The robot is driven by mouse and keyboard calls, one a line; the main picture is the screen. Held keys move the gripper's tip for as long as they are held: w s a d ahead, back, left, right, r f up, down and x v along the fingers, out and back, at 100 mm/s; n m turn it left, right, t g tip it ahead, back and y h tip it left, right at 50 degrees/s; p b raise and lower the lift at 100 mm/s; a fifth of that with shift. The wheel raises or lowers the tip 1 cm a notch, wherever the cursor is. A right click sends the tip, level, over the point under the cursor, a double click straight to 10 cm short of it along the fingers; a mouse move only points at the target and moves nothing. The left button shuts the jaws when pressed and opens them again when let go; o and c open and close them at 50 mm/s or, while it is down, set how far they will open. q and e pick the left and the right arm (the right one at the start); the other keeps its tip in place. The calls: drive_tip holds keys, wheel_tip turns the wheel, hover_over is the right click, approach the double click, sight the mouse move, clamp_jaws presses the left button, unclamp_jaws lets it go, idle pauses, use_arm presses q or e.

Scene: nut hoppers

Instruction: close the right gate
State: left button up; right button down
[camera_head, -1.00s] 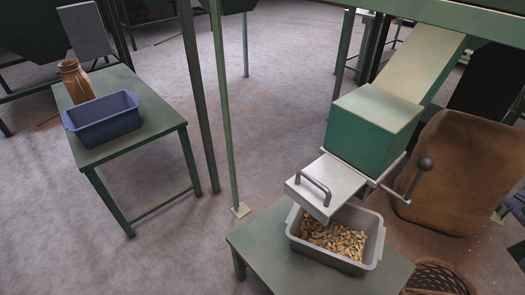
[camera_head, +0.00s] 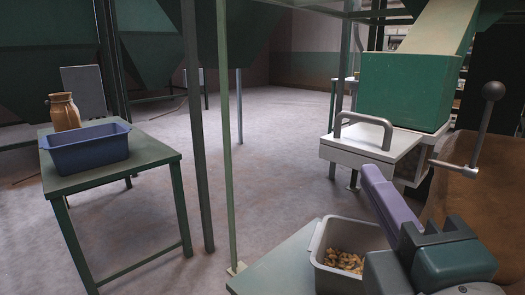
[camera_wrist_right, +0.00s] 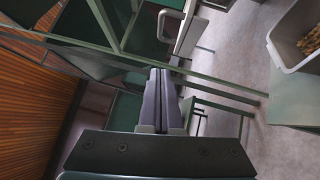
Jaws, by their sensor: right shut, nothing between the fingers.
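The right gate is a pale metal plate (camera_head: 345,153) with a grey bar handle (camera_head: 364,127). It sticks out toward the left from under the green hopper box (camera_head: 403,91). My right gripper (camera_head: 371,172) is shut and empty, its purple fingers pointing up just below and in front of the plate in the head view. I cannot tell whether they touch it. In the right wrist view the shut fingers (camera_wrist_right: 160,72) point toward the pale plate and its handle (camera_wrist_right: 165,25). My left gripper is not in view.
A grey bin (camera_head: 322,243) with nuts (camera_head: 344,261) stands on a green table (camera_head: 270,265) below the gate. A lever with a dark ball knob (camera_head: 494,91) rises at the right. A blue bin (camera_head: 88,152) and brown jar (camera_head: 64,112) stand on the left table. A thin green post (camera_head: 226,150) stands between.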

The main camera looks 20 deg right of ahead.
drive_tip(key=p, duration=0.2)
approach(356, 120)
drive_tip(key=w+a, duration=0.2)
drive_tip(key=w, duration=0.2)
drive_tip(key=d, duration=0.2)
drive_tip(key=w+d+r+p, duration=0.1)
drive_tip(key=shift+w+d, duration=0.1)
drive_tip(key=shift+d, duration=0.1)
drive_tip(key=shift+w+d, duration=0.1)
drive_tip(key=shift+d, duration=0.2)
drive_tip(key=shift+d, duration=0.1)
drive_tip(key=w+d+b, duration=0.1)
drive_tip(key=d, duration=0.2)
drive_tip(key=w+d+b, duration=0.1)
drive_tip(key=d, duration=0.2)
drive_tip(key=w+d+b, duration=0.1)
drive_tip(key=w+d, duration=0.1)
drive_tip(key=d, duration=0.1)
drive_tip(key=shift+d+f, duration=0.1)
drive_tip(key=shift+d, duration=0.15)
drive_tip(key=shift+s, duration=0.1)
